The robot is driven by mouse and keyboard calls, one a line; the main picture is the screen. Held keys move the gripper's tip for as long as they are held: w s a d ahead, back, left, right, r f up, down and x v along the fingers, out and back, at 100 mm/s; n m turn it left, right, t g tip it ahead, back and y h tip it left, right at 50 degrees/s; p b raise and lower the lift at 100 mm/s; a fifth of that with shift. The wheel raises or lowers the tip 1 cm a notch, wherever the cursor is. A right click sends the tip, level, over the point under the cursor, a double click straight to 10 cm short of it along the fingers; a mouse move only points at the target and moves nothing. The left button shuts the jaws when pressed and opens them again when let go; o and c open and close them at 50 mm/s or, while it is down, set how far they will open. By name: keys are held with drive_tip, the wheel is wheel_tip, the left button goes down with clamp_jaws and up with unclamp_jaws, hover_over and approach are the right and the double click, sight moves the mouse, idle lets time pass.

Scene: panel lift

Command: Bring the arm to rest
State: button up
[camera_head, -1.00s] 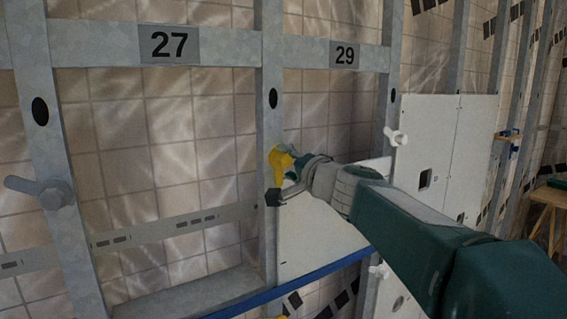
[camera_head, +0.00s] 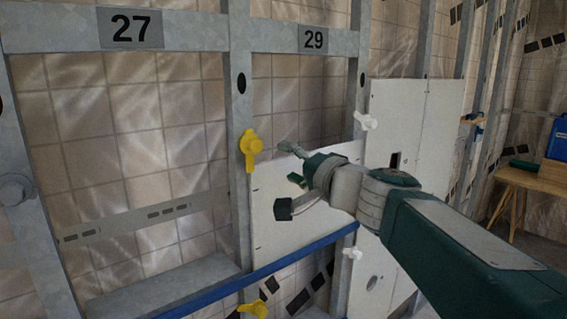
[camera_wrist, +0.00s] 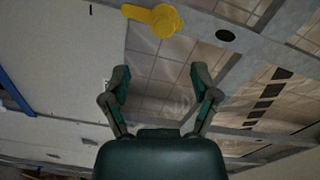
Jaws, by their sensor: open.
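My gripper (camera_head: 288,182) is in front of the white panel in the bay marked 29, to the right of a yellow latch (camera_head: 250,146) on the metal stud. In the wrist view my gripper (camera_wrist: 160,82) has its two fingers spread apart with nothing between them. The yellow latch (camera_wrist: 158,20) shows beyond the fingertips there, apart from them. My arm reaches in from the lower right. The white panel (camera_head: 275,225) stands between two studs above a blue rail, partly hidden behind my gripper.
A second yellow latch (camera_head: 253,308) is low on the stud. White latches (camera_head: 366,121) sit on the right stud beside more white panels (camera_head: 430,125). A blue rail (camera_head: 300,250) runs below. A wooden table (camera_head: 520,185) with a blue box stands at far right. Bay 27 is open.

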drive_tip(key=s+d+f+n+g+h, duration=0.2)
drive_tip(key=s+d+f+g+h, duration=0.1)
drive_tip(key=s+f, duration=0.5)
drive_tip(key=s+d+f+n+g+h, duration=0.3)
drive_tip(key=s+d+f, duration=0.1)
drive_tip(key=s+f, duration=0.4)
drive_tip(key=s+d+f+n+g+h, duration=0.2)
drive_tip(key=s+d+f+g+h, duration=0.1)
drive_tip(key=s+f, duration=0.5)
wheel_tip(320, 180, down, 3)
drive_tip(key=shift+s+d+r+h, duration=0.2)
drive_tip(key=shift+d+h, duration=0.1)
drive_tip(key=shift+h, duration=0.2)
